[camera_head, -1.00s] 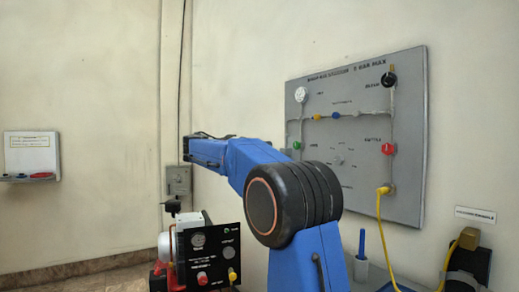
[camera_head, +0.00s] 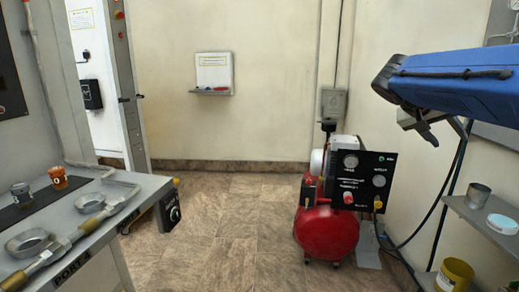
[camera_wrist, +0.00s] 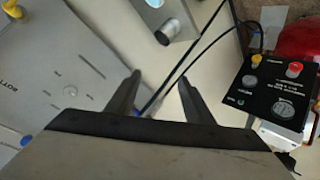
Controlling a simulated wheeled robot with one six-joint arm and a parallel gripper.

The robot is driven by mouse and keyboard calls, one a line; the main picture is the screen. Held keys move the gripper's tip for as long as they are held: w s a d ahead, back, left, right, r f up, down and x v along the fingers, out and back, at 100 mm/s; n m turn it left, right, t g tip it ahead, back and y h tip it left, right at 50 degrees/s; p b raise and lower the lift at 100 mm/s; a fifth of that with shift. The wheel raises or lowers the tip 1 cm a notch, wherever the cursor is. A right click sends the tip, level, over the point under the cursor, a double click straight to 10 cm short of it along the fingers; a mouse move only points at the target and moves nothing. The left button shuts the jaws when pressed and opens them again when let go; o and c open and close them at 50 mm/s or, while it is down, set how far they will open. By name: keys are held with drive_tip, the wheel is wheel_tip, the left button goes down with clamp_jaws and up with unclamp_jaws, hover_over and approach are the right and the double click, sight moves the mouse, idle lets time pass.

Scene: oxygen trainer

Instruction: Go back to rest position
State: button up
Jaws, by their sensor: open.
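My blue arm reaches in from the right edge of the head view, and my gripper (camera_head: 424,128) hangs below its end. In the wrist view my gripper (camera_wrist: 157,82) shows two dark fingers spread apart with nothing between them. It is open and touches nothing that I can see. The grey wall panel (camera_wrist: 65,70) fills the left of the wrist view, mostly hidden in the head view by my arm and the picture edge.
A red compressor (camera_head: 328,232) with a black gauge panel (camera_head: 362,182) stands on the floor by the right wall. A workbench (camera_head: 90,235) stands left. The middle floor is clear.

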drive_tip(key=s+a+f+n+t+y, duration=0.1)
drive_tip(key=s+a+f+n+y, duration=0.2)
drive_tip(key=s+a+f, duration=0.7)
drive_tip(key=s+a+f+n+t+y, duration=0.1)
drive_tip(key=s+a+f+n+y, duration=0.3)
drive_tip(key=s+a+f+y, duration=0.3)
drive_tip(key=s+a+f, duration=0.4)
drive_tip(key=s+f, duration=0.4)
drive_tip(key=f, duration=0.3)
drive_tip(key=shift+s+a+f+y, duration=0.15)
drive_tip(key=shift+s+a+y, duration=0.1)
drive_tip(key=shift+s+y, duration=0.05)
